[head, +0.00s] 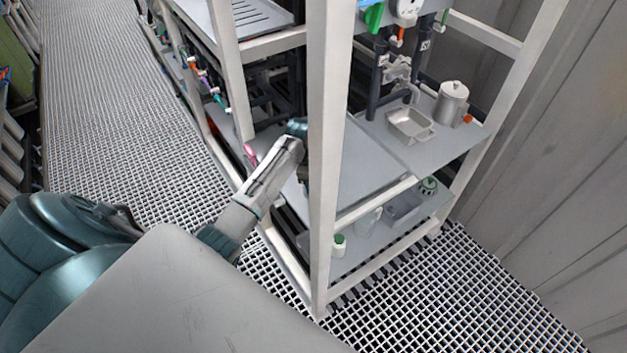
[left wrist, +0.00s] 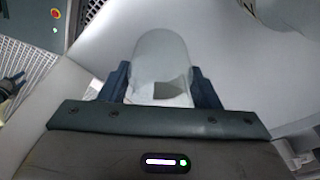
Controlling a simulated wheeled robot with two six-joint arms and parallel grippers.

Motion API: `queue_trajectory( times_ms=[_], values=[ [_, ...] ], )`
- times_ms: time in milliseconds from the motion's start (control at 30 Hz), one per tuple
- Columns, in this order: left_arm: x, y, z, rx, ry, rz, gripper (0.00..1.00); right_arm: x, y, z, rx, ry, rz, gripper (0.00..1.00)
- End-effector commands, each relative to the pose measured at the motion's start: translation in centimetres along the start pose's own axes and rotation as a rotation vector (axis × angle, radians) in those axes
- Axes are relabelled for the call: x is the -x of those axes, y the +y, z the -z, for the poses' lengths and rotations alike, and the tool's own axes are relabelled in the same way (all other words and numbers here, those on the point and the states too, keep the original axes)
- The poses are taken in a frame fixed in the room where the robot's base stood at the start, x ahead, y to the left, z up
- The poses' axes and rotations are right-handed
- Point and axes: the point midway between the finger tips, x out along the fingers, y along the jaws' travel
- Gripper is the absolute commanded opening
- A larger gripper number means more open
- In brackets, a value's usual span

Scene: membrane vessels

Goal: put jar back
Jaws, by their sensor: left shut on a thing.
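In the left wrist view, a pale, translucent, round-ended jar (left wrist: 160,55) sits between the two dark fingers of my left gripper (left wrist: 161,80). The gripper is shut on it. In the head view, my left arm reaches to the white-framed rack (head: 320,150); its gripper and the held jar are mostly hidden behind the front post. A small white jar with a green top (head: 338,246) stands on the rack's low shelf. A green-topped container (head: 428,186) stands farther right on that shelf. My right gripper is not in view.
The low shelf also holds a clear vessel (head: 368,221) and a grey bin (head: 403,209). Above, a metal pan (head: 410,126) and a lidded metal pot (head: 452,104) stand under pipes. The front post stands close to my arm. Grating floor (head: 130,120) is clear at left.

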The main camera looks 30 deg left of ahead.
Motion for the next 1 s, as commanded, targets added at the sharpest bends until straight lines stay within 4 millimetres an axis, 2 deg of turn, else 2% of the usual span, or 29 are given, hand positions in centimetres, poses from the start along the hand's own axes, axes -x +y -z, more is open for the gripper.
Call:
queue_trajectory(
  times_ms=[233, 267, 333, 367, 633, 767, 867, 1000],
  values=[
    [-0.3, 0.0, -0.1, 0.0, 0.0, -0.001, 0.34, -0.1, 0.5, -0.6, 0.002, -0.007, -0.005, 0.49],
    [-0.3, 0.0, -0.1, 0.0, 0.0, 0.0, 0.63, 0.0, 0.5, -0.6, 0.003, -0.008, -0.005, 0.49],
    [-0.3, 0.0, -0.1, 0.0, 0.0, 0.0, 0.76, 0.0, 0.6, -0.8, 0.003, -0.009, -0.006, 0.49],
    [-0.3, 0.0, -0.1, 0.0, 0.0, 0.0, 0.79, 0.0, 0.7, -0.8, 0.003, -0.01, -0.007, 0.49],
    [-0.2, 0.0, 0.0, 0.0, 0.0, 0.0, 0.79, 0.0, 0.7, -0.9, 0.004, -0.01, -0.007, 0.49],
    [0.6, -0.1, -0.1, 0.0, -0.001, 0.001, 0.79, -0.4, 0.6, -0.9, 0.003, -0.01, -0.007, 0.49],
    [2.2, -0.1, -0.1, -0.002, -0.002, 0.005, 0.79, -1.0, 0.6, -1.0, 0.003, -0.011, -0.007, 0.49],
    [5.3, -0.2, -0.1, -0.001, -0.001, 0.006, 0.79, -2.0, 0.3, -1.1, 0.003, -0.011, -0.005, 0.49]
  ],
)
